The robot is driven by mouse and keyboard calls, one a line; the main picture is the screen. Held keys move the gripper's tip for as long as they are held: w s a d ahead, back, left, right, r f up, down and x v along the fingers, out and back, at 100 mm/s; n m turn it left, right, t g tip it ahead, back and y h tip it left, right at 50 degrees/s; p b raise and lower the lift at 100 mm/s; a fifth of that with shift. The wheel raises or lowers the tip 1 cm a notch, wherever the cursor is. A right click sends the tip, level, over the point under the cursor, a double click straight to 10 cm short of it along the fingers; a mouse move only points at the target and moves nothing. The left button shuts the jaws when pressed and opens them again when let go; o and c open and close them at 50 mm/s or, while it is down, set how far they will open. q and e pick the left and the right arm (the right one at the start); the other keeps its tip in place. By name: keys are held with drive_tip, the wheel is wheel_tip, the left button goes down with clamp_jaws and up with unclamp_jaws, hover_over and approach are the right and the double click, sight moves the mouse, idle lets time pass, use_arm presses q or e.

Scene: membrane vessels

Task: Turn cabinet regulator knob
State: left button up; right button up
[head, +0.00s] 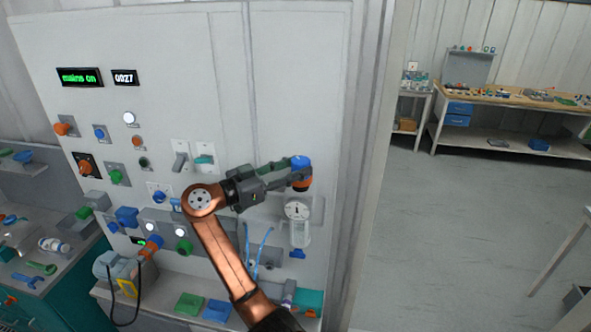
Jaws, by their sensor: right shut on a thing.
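The cabinet's regulator knob (299,162) shows as a blue cap on the right side of the pale panel. An orange part (302,183) sits just below it, beside the fingers. A round white gauge (297,210) with a clear bowl hangs under them. My right gripper (295,174) reaches in from the left and is shut on the knob; its fingers hide part of it. My copper-coloured right arm rises from the bottom and covers some of the panel. My left gripper is not in view.
Switches, buttons and knobs cover the panel (230,90) to the left; a green display (79,77) reads "mains on". Blue tubes (262,245) hang below my gripper. A ledge with green and blue bins (189,305) runs beneath. Open floor (450,210) lies to the right.

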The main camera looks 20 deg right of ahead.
idle(0.3)
drive_tip(key=o, duration=1.2)
drive_tip(key=a, duration=0.4)
drive_tip(key=s+a, duration=0.1)
drive_tip(key=a, duration=0.7)
drive_tip(key=shift+s, duration=0.4)
